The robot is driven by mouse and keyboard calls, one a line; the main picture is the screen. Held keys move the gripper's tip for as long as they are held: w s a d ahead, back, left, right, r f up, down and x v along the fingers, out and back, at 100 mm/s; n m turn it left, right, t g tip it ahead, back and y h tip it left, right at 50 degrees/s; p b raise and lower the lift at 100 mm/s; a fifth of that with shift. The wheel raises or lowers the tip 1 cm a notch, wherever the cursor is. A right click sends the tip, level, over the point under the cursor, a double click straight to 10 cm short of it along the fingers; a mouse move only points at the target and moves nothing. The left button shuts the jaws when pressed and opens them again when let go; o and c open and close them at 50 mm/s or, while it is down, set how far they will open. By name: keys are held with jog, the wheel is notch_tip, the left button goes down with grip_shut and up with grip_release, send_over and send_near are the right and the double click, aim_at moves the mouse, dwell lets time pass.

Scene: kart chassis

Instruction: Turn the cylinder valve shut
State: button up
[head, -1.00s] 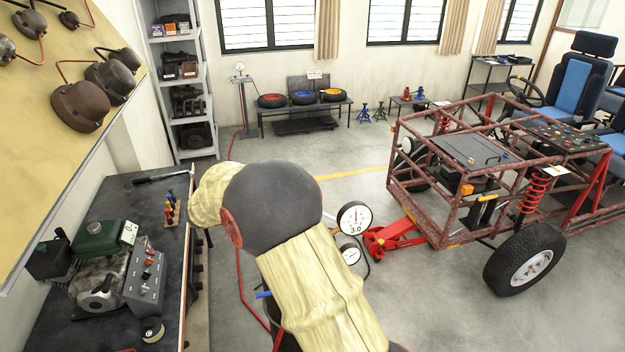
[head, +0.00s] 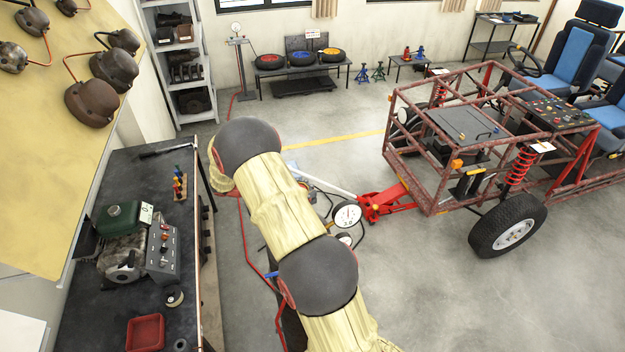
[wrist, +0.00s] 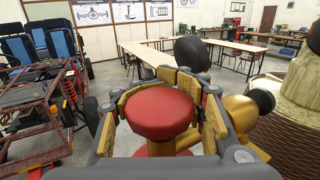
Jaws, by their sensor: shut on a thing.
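In the wrist view a red faceted valve knob (wrist: 160,112) sits on a brass-coloured body (wrist: 162,146). My gripper (wrist: 162,98) is shut on the knob, with its yellow-padded fingers on both sides of it. A brass fitting with a dark round end (wrist: 258,101) stands just right of the fingers. In the head view my arm hides the gripper, the knob and most of the cylinder. A white dial gauge (head: 347,215) and a smaller gauge (head: 345,239) show just right of my arm.
The red tube-frame kart chassis (head: 470,150) stands to the right, with a red floor jack (head: 385,203) at its near corner. A dark workbench (head: 110,300) with an engine (head: 125,255) is at left. A red hose (head: 243,235) runs along the floor beside my arm.

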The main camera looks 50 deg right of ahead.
jog(key=shift+s+a+m+g+y+p, duration=0.15)
jog(key=shift+m+g+y+p, duration=0.3)
jog(key=shift+p, duration=0.9)
jog(key=shift+a+m+g+y+p, duration=0.15)
jog(key=shift+m+y+p, duration=0.45)
jog(key=shift+p, duration=0.7)
jog(key=o, duration=1.4)
jog(key=shift+d+f+n+h+b, duration=0.1)
jog(key=shift+f+n+h+b, duration=0.25)
jog(key=shift+b, duration=0.85)
jog(key=n+h+b, duration=0.1)
jog(key=b, duration=0.2)
jog(key=t+h+b, duration=0.1)
jog(key=b, duration=0.2)
jog(key=n+t+h+b, duration=0.1)
jog(key=b, duration=0.2)
jog(key=shift+w+d+r+n, duration=0.1)
jog(key=shift+w+d+n, duration=0.2)
jog(key=shift+d, duration=0.1)
jog(key=n+t+h+b, duration=0.1)
jog(key=b, duration=0.2)
jog(key=t+h+b, duration=0.1)
jog(key=b, duration=0.2)
jog(key=n+t+h+b, duration=0.1)
jog(key=b, duration=0.2)
jog(key=shift+w+d+n, duration=0.3)
jog(key=shift+w+d, duration=0.05)
